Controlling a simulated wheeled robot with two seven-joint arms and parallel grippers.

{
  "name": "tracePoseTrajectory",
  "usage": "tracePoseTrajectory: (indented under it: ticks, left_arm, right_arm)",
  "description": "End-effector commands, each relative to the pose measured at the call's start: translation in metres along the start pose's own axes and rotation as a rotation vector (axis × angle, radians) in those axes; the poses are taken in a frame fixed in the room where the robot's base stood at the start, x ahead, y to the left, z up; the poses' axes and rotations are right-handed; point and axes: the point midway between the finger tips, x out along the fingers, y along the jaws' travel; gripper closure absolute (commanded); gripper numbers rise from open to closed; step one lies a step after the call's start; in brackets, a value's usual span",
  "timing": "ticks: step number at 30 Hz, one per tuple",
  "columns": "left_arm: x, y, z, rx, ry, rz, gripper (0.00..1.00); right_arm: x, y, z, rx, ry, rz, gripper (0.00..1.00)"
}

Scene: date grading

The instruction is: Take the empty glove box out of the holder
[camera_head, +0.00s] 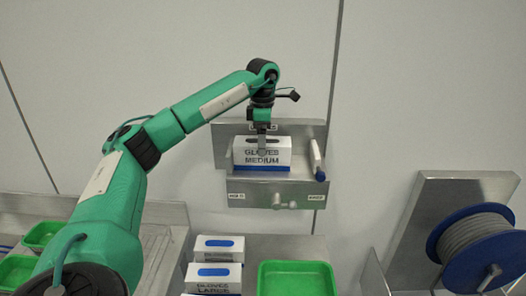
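A white glove box (280,153) marked "GLOVES MEDIUM", with a blue lower edge and a dark slot in its top, sits in the metal wall holder (224,150). My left gripper (262,147) comes down from above at the middle of the box. Its fingers overlap the slot and the upper front face. They are small and seen edge-on, so I cannot tell whether they grip the box. The inside of the box is hidden. My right gripper is not in view.
A white and blue handled tool (317,160) stands at the holder's right end. Below, white glove boxes with blue ovals (219,244) stand on the metal bench beside a green tray (297,265). A blue hose reel (475,240) is at right. Green trays (42,235) lie at left.

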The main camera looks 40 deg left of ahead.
Motion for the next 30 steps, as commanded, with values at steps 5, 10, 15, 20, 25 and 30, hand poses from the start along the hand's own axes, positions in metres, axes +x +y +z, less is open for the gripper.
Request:
tracePoseTrajectory:
  ticks: [5,10,15,20,25,30]
  left_arm:
    - [0.010,0.000,0.000,0.000,0.000,-0.001,0.11]
    - [0.034,-0.001,-0.001,0.000,0.002,-0.003,0.11]
    - [0.056,0.000,0.000,0.000,0.001,-0.001,0.11]
    - [0.063,0.000,0.000,0.000,-0.001,0.000,0.11]
    - [0.063,0.000,0.000,0.000,-0.002,0.000,0.17]
    - [0.063,0.000,0.000,0.000,-0.002,0.000,0.50]
  right_arm:
    - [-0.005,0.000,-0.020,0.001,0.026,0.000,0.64]
    - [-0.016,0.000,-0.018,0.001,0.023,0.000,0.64]
    - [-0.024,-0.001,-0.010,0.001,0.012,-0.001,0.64]
    - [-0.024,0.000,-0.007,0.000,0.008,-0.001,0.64]
    - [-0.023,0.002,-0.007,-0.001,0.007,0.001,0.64]
    - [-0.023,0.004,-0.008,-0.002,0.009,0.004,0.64]
